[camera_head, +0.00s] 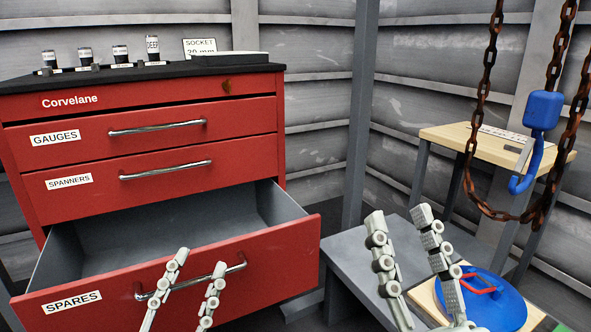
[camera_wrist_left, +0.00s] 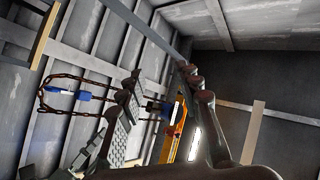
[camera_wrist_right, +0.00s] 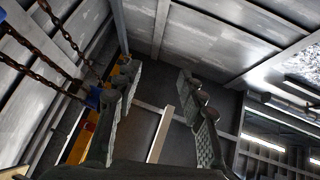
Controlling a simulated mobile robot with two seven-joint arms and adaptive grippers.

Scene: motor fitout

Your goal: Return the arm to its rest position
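My left gripper (camera_head: 198,270) is at the bottom of the head view, in front of the open SPARES drawer (camera_head: 192,276). Its two fingers are apart with nothing between them, and they overlap the drawer's handle in the picture; I cannot tell whether they touch it. It also shows in the left wrist view (camera_wrist_left: 163,90), pointing up at the walls and ceiling. My right gripper (camera_head: 400,222) is at the lower right of the head view, pointing up. Its fingers are apart and empty, also in the right wrist view (camera_wrist_right: 160,80).
The red tool cabinet (camera_head: 75,100) has GAUGES and SPANNERS drawers shut; the SPARES drawer looks empty. Several sockets (camera_head: 120,55) stand on top. A grey bench (camera_head: 350,255) and a blue round object (camera_head: 500,305) are near my right gripper. A blue hook (camera_head: 541,112) hangs on rusty chains.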

